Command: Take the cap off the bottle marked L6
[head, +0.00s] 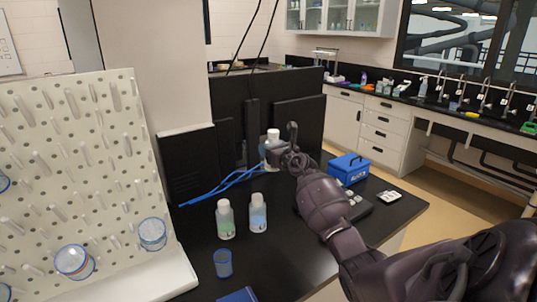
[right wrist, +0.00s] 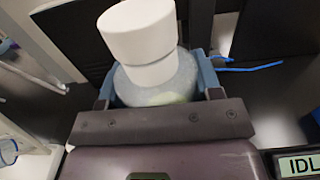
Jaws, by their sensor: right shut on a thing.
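My right gripper (head: 279,157) is shut on a bottle (head: 269,153) with a white cap (head: 273,134). In the right wrist view the jaws (right wrist: 156,88) hold the sides of its clear body (right wrist: 157,88), and the white cap (right wrist: 138,32) sits on top, clear of the fingers. Its label is not visible, so I cannot tell whether it is L6. Two more white-capped bottles, one with green liquid (head: 225,222) and one with pale blue liquid (head: 258,214), stand upright on the bench; their marks are too small to read. My left gripper is not in view.
A white pegboard (head: 70,150) with hanging glassware stands at left. A blue-tinted beaker (head: 222,264) is at the front of the black bench (head: 290,255). Blue cables (head: 225,184) run behind the bottles. A blue box (head: 349,168) stands right of my gripper, and dark monitors (head: 297,130) behind.

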